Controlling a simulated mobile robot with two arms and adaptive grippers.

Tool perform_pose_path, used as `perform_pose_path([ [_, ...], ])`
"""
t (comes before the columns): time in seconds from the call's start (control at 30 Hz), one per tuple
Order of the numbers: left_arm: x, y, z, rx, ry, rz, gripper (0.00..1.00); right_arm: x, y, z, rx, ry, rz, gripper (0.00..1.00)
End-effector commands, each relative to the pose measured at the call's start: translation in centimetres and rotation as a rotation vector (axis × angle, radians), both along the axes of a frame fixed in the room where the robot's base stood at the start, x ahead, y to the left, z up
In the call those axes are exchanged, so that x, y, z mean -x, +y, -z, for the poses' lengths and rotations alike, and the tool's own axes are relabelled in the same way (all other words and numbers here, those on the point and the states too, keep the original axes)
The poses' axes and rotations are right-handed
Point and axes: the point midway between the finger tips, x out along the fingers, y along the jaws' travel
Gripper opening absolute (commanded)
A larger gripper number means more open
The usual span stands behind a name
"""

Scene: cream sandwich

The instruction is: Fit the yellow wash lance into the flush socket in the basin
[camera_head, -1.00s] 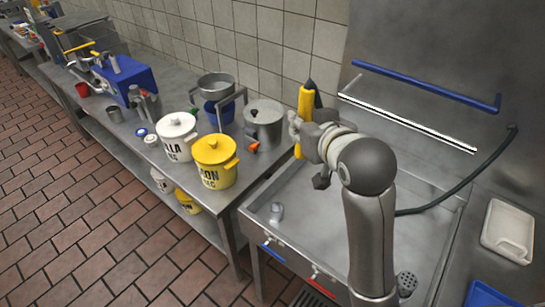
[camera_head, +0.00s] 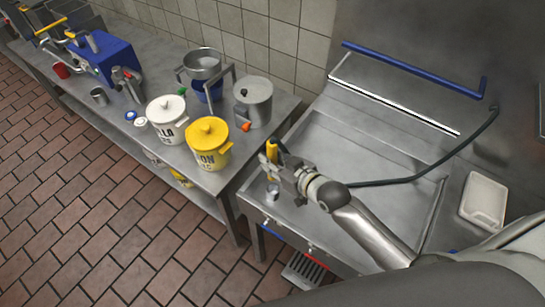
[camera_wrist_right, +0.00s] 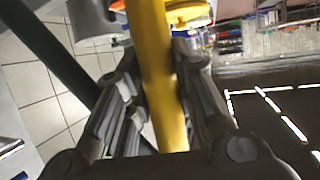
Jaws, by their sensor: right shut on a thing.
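My right gripper (camera_head: 284,172) is shut on the yellow wash lance (camera_head: 271,150) at the left front part of the steel basin (camera_head: 325,135). The lance looks close to upright in the head view. In the right wrist view the yellow shaft (camera_wrist_right: 160,75) runs between the two fingers (camera_wrist_right: 160,110). A small grey flush socket (camera_head: 272,191) stands at the basin's left front, just below the lance and gripper. The lance's lower end is largely hidden by the gripper, so I cannot tell whether it touches the socket. My left gripper is not in view.
A dark hose (camera_head: 400,181) crosses the basin behind my right arm. A yellow pot (camera_head: 209,145), a white pot (camera_head: 166,120) and a steel pot (camera_head: 254,102) stand on the counter at left. A white tray (camera_head: 484,200) lies at right.

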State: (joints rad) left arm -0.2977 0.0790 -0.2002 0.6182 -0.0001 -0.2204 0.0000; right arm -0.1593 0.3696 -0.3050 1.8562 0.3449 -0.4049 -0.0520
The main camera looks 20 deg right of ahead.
Motion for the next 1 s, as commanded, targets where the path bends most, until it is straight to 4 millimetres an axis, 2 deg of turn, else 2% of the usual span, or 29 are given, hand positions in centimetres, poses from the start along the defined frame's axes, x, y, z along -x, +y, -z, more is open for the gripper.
perform_pose_path([
  [0.03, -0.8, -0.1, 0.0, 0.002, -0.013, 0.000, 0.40, 0.0, 0.0, -0.1, -0.001, -0.002, 0.000, 0.00],
  [0.13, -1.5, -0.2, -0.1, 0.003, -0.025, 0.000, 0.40, -0.1, 0.0, -0.1, -0.001, -0.002, 0.000, 0.00],
  [0.4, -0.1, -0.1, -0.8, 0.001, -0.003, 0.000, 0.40, 0.1, -0.1, -0.3, -0.002, -0.001, 0.003, 0.00],
  [0.6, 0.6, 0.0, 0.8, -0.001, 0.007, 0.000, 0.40, 0.1, -0.1, 1.6, -0.002, -0.001, 0.003, 0.00],
  [1.0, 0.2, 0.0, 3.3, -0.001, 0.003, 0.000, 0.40, 0.1, 0.0, 5.2, -0.002, -0.002, 0.003, 0.00],
])
